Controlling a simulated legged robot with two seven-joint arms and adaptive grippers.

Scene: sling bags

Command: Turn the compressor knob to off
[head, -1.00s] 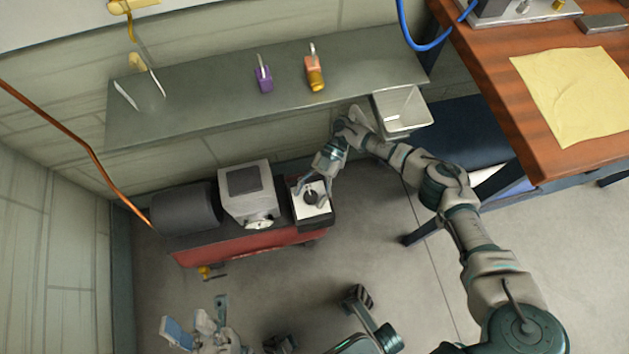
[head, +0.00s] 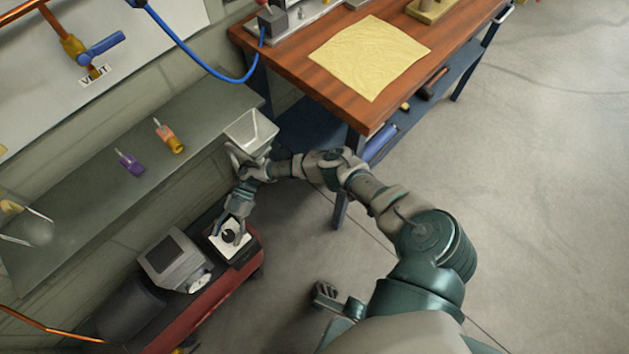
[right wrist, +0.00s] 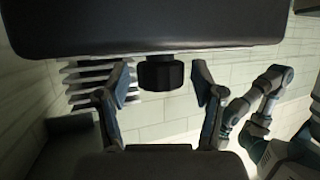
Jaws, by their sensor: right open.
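The compressor (head: 215,292) is a red-based machine at the lower left of the head view, with a grey box and a dark cylinder on it. The dark round knob (head: 229,236) sits on a white plate (head: 216,241) at the compressor's right end. My right gripper (head: 232,234) reaches down over this plate. In the right wrist view the knob (right wrist: 161,73) shows between the two fingers of my open right gripper (right wrist: 163,82), with a gap on each side. Which way the knob points cannot be told.
A wooden bench (head: 320,82) with a yellow cloth stands behind; open floor lies right.

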